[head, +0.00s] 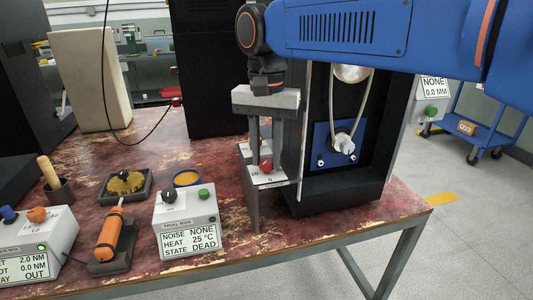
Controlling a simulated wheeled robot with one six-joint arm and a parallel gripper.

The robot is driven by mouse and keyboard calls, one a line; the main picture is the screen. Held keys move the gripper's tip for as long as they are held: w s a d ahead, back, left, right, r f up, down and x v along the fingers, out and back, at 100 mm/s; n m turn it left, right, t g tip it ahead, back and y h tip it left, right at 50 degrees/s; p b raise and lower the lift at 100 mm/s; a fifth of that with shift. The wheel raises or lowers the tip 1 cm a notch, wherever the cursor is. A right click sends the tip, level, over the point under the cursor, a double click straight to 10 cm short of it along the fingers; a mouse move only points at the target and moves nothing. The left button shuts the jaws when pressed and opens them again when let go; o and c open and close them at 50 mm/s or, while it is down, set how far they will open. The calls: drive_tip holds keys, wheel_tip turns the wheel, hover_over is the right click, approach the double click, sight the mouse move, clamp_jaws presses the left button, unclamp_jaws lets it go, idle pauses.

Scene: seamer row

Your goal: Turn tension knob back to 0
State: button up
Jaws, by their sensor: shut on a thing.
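The tension knob (266,167) is a small red knob on a white scale plate (268,183), at the top of a grey bracket (252,205) beside the black machine. Small figures are printed on the plate, but the knob's pointer is too small to read. My gripper (266,160) comes straight down from above and is shut on the red knob. Its fingers stand on either side of the knob and partly hide it and the plate behind.
The black machine (352,195) with a blue plate stands just right of my gripper. A trial box (187,220), an orange-handled tool (110,235), a dark tray (125,198) and another control box (40,240) stand to the left. The table's front edge is close.

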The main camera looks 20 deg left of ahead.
sight(267, 161)
drive_tip(key=o, duration=1)
wheel_tip(267, 161, up, 18)
drive_tip(key=shift+f, duration=0.25)
